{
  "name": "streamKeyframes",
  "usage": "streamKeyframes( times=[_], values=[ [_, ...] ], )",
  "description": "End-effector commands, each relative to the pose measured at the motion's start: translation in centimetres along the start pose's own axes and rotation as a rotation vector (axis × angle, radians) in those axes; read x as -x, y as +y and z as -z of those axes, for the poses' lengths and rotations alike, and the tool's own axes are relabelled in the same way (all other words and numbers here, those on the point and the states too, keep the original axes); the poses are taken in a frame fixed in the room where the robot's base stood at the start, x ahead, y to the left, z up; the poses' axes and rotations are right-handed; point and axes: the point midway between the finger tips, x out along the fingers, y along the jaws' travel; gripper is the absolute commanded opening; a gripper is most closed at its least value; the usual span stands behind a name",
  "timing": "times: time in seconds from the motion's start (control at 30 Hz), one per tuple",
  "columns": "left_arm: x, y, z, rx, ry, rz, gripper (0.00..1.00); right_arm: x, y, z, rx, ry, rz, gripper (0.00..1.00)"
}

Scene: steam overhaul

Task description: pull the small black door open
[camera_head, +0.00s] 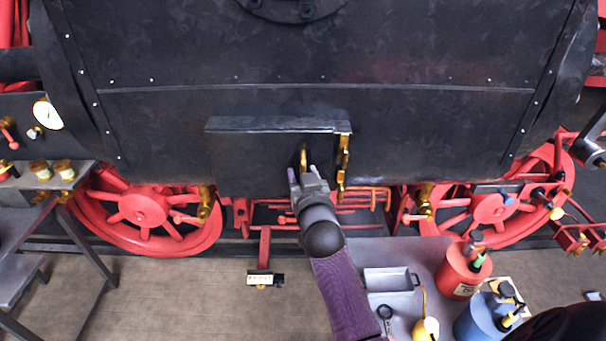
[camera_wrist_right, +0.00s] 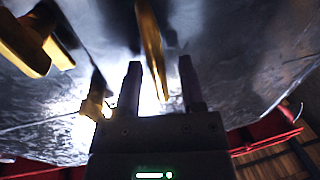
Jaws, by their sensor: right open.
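The small black door (camera_head: 250,155) is a box-like panel low on the middle of the black boiler side. A brass handle (camera_head: 303,157) stands upright on its right half, and a brass hinge or latch strip (camera_head: 343,165) runs along its right edge. The door looks closed. My right gripper (camera_head: 303,171) is just below and in front of the handle, fingers pointing at it. In the right wrist view the two fingers (camera_wrist_right: 161,82) are apart, with the brass handle (camera_wrist_right: 151,50) between them; I cannot tell whether they touch it. My left gripper is out of view.
Red spoked wheels (camera_head: 145,208) flank the door on both sides. Below right, a grey table (camera_head: 425,255) carries a tray (camera_head: 390,280), a red can (camera_head: 462,272) and a blue can (camera_head: 480,322). A grey bench (camera_head: 20,220) stands at left. Floor is clear at lower left.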

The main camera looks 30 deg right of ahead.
Motion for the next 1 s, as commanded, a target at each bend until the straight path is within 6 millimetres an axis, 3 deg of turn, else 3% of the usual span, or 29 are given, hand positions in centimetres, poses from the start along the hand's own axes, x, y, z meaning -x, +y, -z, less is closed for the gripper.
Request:
streamKeyframes(
  times=[0.1,0.3,0.33,1.0],
  values=[
    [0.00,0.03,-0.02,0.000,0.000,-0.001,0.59,0.02,0.00,-0.01,0.000,0.000,0.000,0.46],
    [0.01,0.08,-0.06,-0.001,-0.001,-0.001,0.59,0.04,-0.01,-0.01,0.000,0.000,0.000,0.03],
    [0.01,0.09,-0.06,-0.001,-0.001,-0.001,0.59,0.04,-0.01,-0.01,0.000,0.000,0.000,0.00],
    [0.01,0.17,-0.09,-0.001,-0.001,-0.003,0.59,0.06,-0.02,-0.02,0.000,-0.001,0.001,0.00]
  ],
)
